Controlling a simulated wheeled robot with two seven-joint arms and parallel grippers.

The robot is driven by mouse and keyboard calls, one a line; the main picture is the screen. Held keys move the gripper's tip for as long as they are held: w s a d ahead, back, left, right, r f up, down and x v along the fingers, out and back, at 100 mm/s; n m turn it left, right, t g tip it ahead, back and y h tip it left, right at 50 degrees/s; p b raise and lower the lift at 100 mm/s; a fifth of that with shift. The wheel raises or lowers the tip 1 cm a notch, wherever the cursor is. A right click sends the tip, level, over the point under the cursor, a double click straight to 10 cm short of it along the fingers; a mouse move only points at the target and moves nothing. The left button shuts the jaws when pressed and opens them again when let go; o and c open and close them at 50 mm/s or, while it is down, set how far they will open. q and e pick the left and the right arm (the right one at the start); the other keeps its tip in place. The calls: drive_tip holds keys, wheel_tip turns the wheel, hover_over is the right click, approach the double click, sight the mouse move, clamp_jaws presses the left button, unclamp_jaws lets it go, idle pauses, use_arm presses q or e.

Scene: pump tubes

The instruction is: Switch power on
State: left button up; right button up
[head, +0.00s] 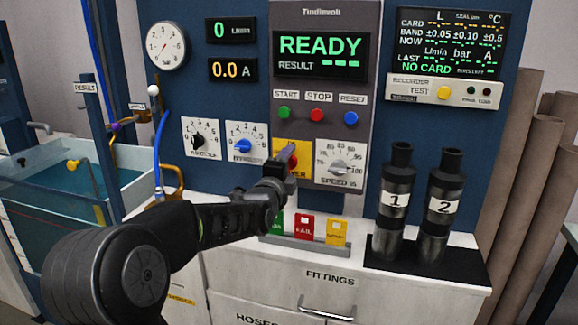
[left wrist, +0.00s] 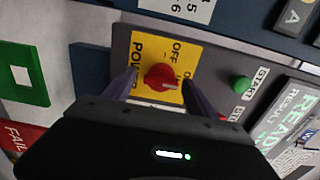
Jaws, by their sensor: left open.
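The red power knob (head: 292,158) sits on a yellow plate (head: 279,150) low on the grey control panel. In the left wrist view the knob (left wrist: 158,77) shows whole, with a pale mark pointing right. An OFF label is readable above it; a second label is partly hidden by a finger. My left gripper (head: 286,172) is at the plate, covering part of it in the head view. Its two fingers stand open on either side of the knob; I cannot tell whether they touch it. My right gripper is not in view.
The display (head: 320,55) reads READY. The START button (head: 284,112), STOP button (head: 317,115) and RESET button (head: 351,118) sit above the plate; the speed dial (head: 341,163) is close on its right. Coloured cards (head: 304,226) stand below, and two black cylinders (head: 397,200) stand right.

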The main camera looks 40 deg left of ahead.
use_arm(q)
drive_tip(key=v, duration=0.7)
drive_tip(key=shift+s, duration=0.2)
